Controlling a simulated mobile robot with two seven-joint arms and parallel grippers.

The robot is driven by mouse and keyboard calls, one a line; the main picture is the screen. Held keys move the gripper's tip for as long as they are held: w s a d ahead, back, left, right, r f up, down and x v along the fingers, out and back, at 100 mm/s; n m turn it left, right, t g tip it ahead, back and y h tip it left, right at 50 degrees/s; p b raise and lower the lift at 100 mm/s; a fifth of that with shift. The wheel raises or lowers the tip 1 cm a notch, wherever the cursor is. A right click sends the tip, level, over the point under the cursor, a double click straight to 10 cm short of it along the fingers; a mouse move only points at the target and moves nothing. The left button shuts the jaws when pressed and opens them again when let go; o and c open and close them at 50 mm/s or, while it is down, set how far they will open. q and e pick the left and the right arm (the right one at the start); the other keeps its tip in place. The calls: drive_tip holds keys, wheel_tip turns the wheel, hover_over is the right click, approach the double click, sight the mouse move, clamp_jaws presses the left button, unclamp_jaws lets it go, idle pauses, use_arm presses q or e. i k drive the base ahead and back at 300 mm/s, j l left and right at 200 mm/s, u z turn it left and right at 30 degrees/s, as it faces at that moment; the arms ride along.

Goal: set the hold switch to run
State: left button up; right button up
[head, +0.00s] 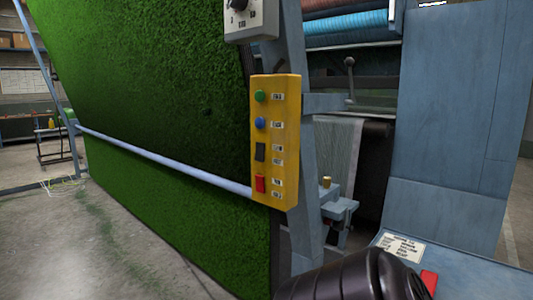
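A yellow control box (289,140) is fixed to a blue-grey upright post. From top to bottom it carries a green button (260,96), a blue button (260,123), a dark rocker switch (260,152) and a red switch or button (260,184). Small white labels stand beside each, too small to read. I cannot tell for sure which is the hold switch; the dark rocker has two labels beside it, and its position is unclear. Neither of my grippers is in view; a dark rounded part, apparently of my arm, shows at the bottom.
A grey box with a dial (240,12) hangs above the yellow box. Green turf (150,70) hangs behind and left, crossed by a pale rail (165,158). A blue-grey machine cabinet (450,100) stands right, with a labelled surface (403,247) below. Open floor (60,240) lies left.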

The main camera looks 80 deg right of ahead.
sight(261, 188)
drive_tip(key=l+z, duration=0.1)
drive_tip(key=z, duration=2.45)
